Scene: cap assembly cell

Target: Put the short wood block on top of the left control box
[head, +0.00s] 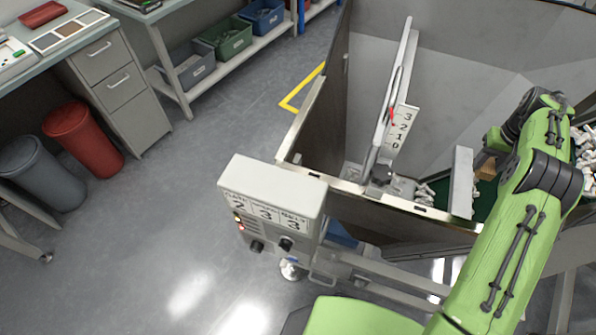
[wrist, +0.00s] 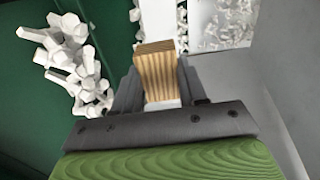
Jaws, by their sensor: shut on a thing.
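The wood block (wrist: 155,70) is pale with striped grain and stands between the two fingers of my gripper (wrist: 158,88) in the wrist view. My gripper is shut on it. In the head view, a small brown bit of the block (head: 486,170) shows below my gripper (head: 490,152), at the right and partly hidden by my green arm. The control box (head: 272,186) is light grey with a flat, bare top, number labels, knobs and lit red lamps. It stands left of my gripper, well apart from it, at the corner of the metal bin.
The metal bin (head: 465,65) has tall grey walls, and a numbered scale plate (head: 402,127) and upright bar stand between the gripper and the box. White branched parts (wrist: 75,60) lie near the gripper on a green surface (wrist: 30,115). Open floor (head: 170,215) lies left.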

